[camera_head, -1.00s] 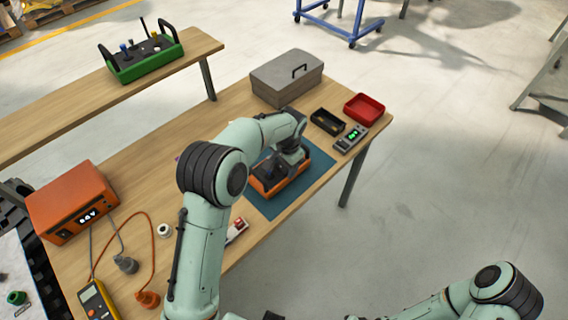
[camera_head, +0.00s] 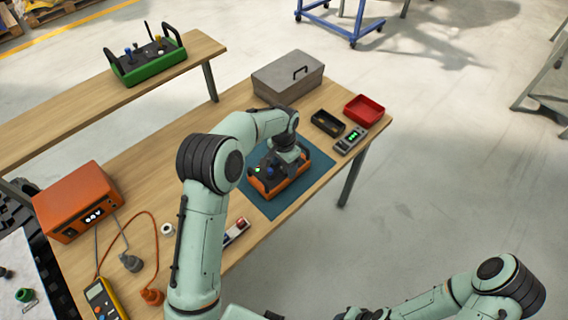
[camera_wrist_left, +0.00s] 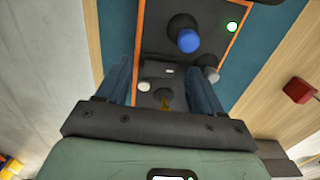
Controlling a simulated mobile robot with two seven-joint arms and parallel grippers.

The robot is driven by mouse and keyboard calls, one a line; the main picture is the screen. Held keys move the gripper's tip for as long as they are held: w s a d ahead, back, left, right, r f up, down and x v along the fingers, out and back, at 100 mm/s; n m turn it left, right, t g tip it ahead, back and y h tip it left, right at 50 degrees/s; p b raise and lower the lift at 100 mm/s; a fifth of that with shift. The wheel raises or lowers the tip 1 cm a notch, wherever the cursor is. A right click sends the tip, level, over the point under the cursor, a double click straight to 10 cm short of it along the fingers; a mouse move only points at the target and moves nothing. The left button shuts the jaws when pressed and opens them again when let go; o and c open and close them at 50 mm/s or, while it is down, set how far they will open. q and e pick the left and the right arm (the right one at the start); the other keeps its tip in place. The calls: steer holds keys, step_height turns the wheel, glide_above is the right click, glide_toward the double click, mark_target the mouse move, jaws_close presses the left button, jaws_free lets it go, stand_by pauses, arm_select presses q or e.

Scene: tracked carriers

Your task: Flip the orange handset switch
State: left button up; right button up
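The orange handset (camera_head: 275,192) lies on a blue mat (camera_head: 313,180) on the wooden table; its dark top shows close up in the left wrist view (camera_wrist_left: 183,62). There it carries a blue-tipped joystick (camera_wrist_left: 188,40), a lit green lamp (camera_wrist_left: 232,26), a grey knob (camera_wrist_left: 211,73) and a pale knob (camera_wrist_left: 144,86). A small brass-coloured switch lever (camera_wrist_left: 165,103) stands between my left fingers. My left gripper (camera_wrist_left: 160,85) is open above the handset, fingers apart; whether it touches the lever I cannot tell. My right arm shows at the lower right, its gripper out of frame.
A grey lidded box (camera_head: 288,76), a black tray (camera_head: 327,123), a red tray (camera_head: 364,109) and a grey device (camera_head: 350,140) stand behind the mat. An orange power unit (camera_head: 80,200) and yellow meter (camera_head: 103,298) are at left. A green handset (camera_head: 150,66) sits on the other bench.

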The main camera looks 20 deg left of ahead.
mark_target(284, 169)
arm_select(q)
steer(key=shift+w, duration=0.1)
step_height(284, 169, up, 13)
steer(key=p, duration=0.1)
steer(key=shift+r, duration=0.2)
arm_select(e)
steer(key=shift+w+r, duration=0.8)
steer(key=shift+w, duration=0.05)
arm_select(q)
steer(key=shift+f, duration=0.1)
arm_select(e)
steer(key=shift+s, duration=0.1)
